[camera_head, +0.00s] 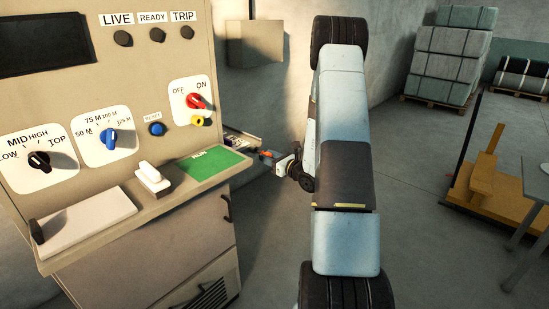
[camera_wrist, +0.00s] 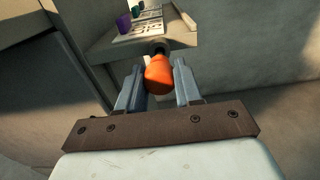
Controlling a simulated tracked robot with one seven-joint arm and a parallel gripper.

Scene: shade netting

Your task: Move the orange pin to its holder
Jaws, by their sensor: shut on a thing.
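The orange pin (camera_wrist: 158,76) is between the two fingers of my gripper (camera_wrist: 159,68), which is shut on it. Its rounded orange end faces the wrist camera, and a dark part shows beyond it at the front edge of a small side shelf (camera_wrist: 108,45). I cannot tell whether the pin touches the shelf. In the head view my gripper (camera_head: 270,156) is beside the right end of the console, with a speck of orange (camera_head: 265,154) at its tip. No holder can be made out clearly; a marked white plate (camera_wrist: 140,30) lies on the shelf.
A purple piece (camera_wrist: 123,23) and a green piece (camera_wrist: 138,10) stand by the white plate. The console (camera_head: 120,75) with knobs, a green card (camera_head: 214,163) and a white handle (camera_head: 152,177) is on the left. Open floor lies right of my arm, before a yellow stand (camera_head: 480,180).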

